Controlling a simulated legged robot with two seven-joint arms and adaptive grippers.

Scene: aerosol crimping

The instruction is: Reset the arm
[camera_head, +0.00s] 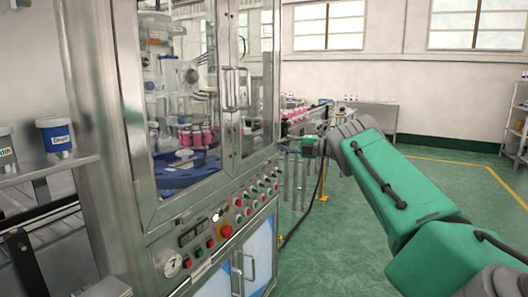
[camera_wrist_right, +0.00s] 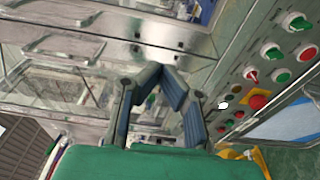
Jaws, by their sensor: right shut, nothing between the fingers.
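My right arm comes in from the right, green and grey, and reaches toward the crimping machine (camera_head: 125,120). Its gripper (camera_head: 287,146) is small in the head view, by the right edge of the machine's front and above the free floor. In the right wrist view the gripper (camera_wrist_right: 160,74) has its two dark fingers meeting at the tips. It is shut and holds nothing. The machine's metal frame and door handles lie beyond the fingers there. My left gripper does not show.
The control panel (camera_head: 205,238) has several coloured buttons and a red emergency stop (camera_head: 226,231). Pink-capped cans (camera_head: 196,136) stand inside the machine. A conveyor (camera_head: 305,122) runs behind my gripper. White-blue tubs (camera_head: 56,134) sit on a left shelf. Green floor (camera_head: 330,245) is clear.

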